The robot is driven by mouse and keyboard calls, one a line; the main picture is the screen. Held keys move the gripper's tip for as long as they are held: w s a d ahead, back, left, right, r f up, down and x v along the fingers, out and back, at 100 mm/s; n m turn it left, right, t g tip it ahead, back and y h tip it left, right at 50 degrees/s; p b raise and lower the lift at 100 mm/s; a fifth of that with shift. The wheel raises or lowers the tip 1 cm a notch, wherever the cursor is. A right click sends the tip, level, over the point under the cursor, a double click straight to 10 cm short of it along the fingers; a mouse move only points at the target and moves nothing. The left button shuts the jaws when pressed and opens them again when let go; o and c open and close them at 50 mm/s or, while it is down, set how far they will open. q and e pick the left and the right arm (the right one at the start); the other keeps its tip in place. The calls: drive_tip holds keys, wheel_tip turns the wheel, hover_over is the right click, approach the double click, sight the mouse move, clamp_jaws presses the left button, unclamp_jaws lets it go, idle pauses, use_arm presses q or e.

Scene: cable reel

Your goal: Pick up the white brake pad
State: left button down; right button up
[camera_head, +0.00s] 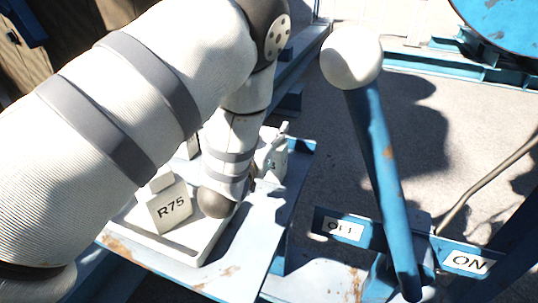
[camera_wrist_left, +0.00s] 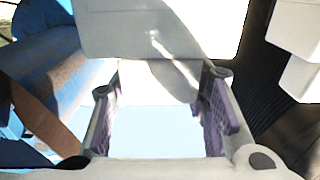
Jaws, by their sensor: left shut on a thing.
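The white brake pad (camera_wrist_left: 158,82) is a pale block between the fingertips of my left gripper (camera_wrist_left: 161,90) in the left wrist view. The two dark-padded fingers are shut on its sides. In the head view my left arm reaches down over a blue bench, and its wrist hides most of the gripper and the pad. My right gripper is in neither view.
A white block marked R75 (camera_head: 170,208) stands on a pale tray (camera_head: 197,242) on the blue bench (camera_head: 285,215). A blue lever (camera_head: 378,160) with a white ball knob (camera_head: 351,57) rises to the right. An ON label (camera_head: 468,263) is near its base.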

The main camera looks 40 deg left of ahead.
use_arm(q)
drive_tip(key=shift+r, duration=0.15)
drive_tip(key=shift+r, duration=0.25)
wheel_tip(320, 180, up, 3)
drive_tip(key=shift+f+p, duration=0.2)
drive_tip(key=shift+p, duration=0.2)
drive_tip(key=s+d+r+p, duration=0.3)
drive_tip(key=s+d+r, duration=0.6)
drive_tip(key=d, duration=0.1)
drive_tip(key=shift+d+r, duration=0.35)
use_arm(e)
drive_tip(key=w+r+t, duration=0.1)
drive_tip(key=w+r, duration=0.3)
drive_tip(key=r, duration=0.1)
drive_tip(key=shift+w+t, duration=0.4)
